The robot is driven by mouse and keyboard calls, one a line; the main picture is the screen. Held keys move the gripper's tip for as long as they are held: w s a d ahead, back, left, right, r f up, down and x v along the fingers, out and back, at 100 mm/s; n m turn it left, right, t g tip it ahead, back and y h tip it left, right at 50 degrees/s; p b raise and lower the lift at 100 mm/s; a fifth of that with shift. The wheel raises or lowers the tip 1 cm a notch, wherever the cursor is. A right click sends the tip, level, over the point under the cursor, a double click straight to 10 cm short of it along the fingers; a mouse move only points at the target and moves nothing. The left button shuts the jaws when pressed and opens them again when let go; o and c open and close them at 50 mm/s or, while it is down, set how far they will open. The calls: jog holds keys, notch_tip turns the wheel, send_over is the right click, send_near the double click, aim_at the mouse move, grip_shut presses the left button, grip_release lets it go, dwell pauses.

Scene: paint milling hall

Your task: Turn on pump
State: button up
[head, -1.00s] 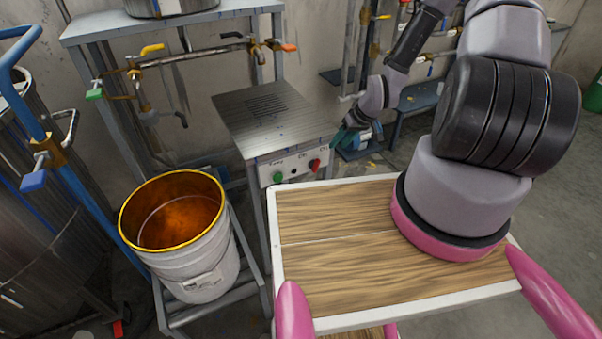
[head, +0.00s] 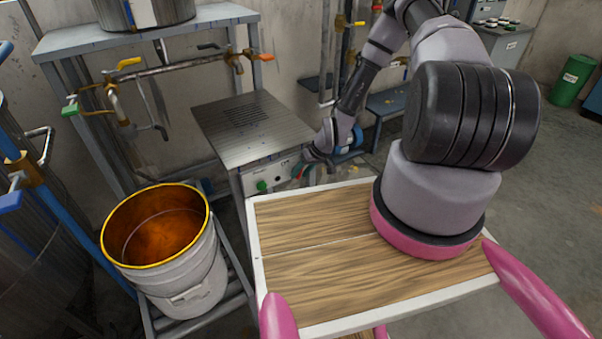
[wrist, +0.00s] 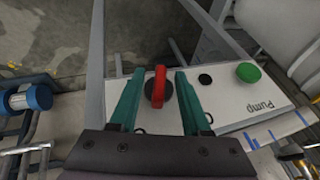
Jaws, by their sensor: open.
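The pump control box (head: 272,178) is a white panel on the front of a metal-topped stand. In the wrist view the panel (wrist: 235,107) reads "Pump" and carries a green button (wrist: 248,72), a small black round part (wrist: 205,80) and a red knob (wrist: 159,87) on a dark base. The green button also shows in the head view (head: 262,185). My gripper (wrist: 154,85) is open, its two teal fingers on either side of the red knob with gaps between. In the head view my gripper (head: 300,170) is at the panel's right end and hides most of the knob.
A white bucket (head: 190,285) with amber liquid stands on a low rack at left. Pipes with coloured valve handles (head: 128,63) run behind it. A blue motor (wrist: 38,97) lies left of the panel in the wrist view. Open floor lies at right.

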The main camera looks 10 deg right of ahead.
jog(key=shift+c, duration=0.3)
grip_shut()
jog(key=shift+f, duration=0.1)
jog(key=shift+m+g+y, duration=0.3)
jog(key=shift+g+y, duration=0.1)
jog(key=shift+y, duration=1.2)
jog(key=shift+d, duration=0.1)
